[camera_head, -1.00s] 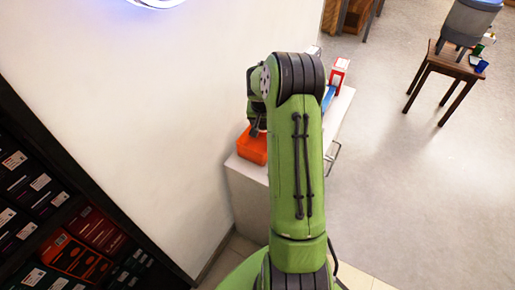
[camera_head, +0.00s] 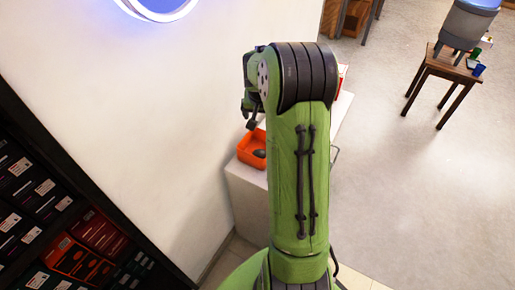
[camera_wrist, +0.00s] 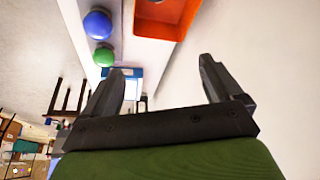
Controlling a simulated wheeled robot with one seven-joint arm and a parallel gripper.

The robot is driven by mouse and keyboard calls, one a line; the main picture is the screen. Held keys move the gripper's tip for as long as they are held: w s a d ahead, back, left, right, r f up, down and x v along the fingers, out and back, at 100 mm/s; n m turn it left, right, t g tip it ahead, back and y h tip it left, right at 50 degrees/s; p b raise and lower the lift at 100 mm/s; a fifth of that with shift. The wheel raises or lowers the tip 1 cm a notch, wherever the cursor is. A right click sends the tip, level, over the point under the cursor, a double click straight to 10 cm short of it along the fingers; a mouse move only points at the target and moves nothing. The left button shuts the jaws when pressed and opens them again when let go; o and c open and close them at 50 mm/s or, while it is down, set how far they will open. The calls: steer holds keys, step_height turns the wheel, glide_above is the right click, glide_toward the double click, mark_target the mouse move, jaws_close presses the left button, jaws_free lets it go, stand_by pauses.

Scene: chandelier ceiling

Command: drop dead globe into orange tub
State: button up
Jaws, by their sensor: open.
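The orange tub (camera_head: 246,158) stands on the white cabinet near the wall. A dark rounded object (camera_head: 259,153), probably the dead globe, lies inside it. In the wrist view the tub (camera_wrist: 143,22) is at the top edge, with part of a grey object (camera_wrist: 158,3) in it. My gripper (camera_head: 250,119) is above the tub's back side, near the wall. In the wrist view its two fingers (camera_wrist: 164,72) are spread with nothing between them.
A glowing ring (camera_head: 157,12) is high at the wall. A wooden stool (camera_head: 446,67) stands at the right; the floor between is clear.

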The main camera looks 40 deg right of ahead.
steer(key=v, duration=0.6)
steer(key=shift+p, duration=0.4)
steer(key=s+a+r+n+t+p, duration=0.15)
steer(key=s+a+r+n, duration=0.3)
steer(key=a+r, duration=0.7)
steer(key=s+a+n+y+p, duration=0.2)
steer(key=s+a+n, duration=0.3)
steer(key=s+a, duration=0.8)
steer(key=s+t+y, duration=0.1)
steer(key=s, duration=0.3)
steer(key=shift+a+r, duration=0.2)
steer(key=shift+a, duration=0.2)
